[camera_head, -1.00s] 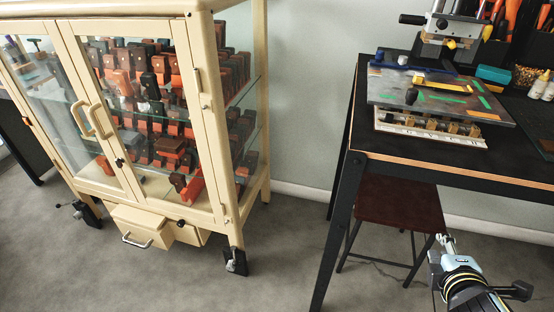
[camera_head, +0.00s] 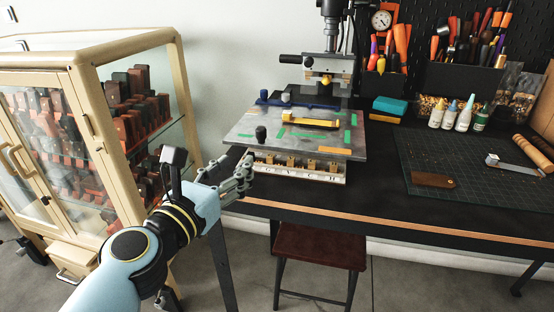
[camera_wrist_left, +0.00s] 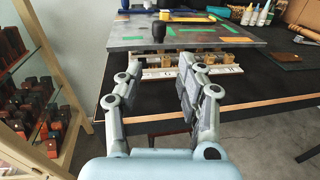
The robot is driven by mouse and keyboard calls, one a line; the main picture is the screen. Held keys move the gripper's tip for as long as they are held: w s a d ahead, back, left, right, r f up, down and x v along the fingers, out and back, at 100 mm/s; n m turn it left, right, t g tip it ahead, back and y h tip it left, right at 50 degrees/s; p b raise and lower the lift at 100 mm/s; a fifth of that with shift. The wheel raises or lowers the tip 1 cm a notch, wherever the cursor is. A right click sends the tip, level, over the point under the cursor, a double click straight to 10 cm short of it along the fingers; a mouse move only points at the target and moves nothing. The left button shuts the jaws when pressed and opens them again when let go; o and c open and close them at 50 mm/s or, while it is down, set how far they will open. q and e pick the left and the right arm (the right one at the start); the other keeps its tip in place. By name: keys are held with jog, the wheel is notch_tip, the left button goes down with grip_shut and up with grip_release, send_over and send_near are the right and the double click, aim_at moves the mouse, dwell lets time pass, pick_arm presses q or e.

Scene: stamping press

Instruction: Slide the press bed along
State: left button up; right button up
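The press bed (camera_head: 310,143) is a flat grey plate with green and orange tape, a black knob (camera_head: 261,134) near its left front corner and a yellow bar on top. It sits over a white base with brass pieces, below the press head (camera_head: 329,68). My left gripper (camera_head: 246,170) is open and empty, just left of and in front of the bed's left front corner. In the left wrist view the fingers (camera_wrist_left: 157,75) are spread apart, pointing at the bed (camera_wrist_left: 200,34) and knob (camera_wrist_left: 159,31), not touching them. My right gripper is out of view.
A cream glass cabinet (camera_head: 98,62) stands close on the left of my arm. A brown stool (camera_head: 318,246) is under the black table. A green cutting mat (camera_head: 480,165) with tools lies on the right. Small bottles (camera_head: 464,114) stand behind it.

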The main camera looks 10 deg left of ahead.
aim_at(260, 135)
pick_arm(q)
jog(key=x, duration=0.2)
jog(key=r+x, duration=0.1)
jog(key=x, duration=0.5)
jog(key=shift+w+d+r, duration=0.1)
jog(key=shift+w+r, duration=0.15)
grip_shut()
jog(key=c, duration=0.8)
grip_release()
jog(key=shift+c, duration=1.4)
grip_release()
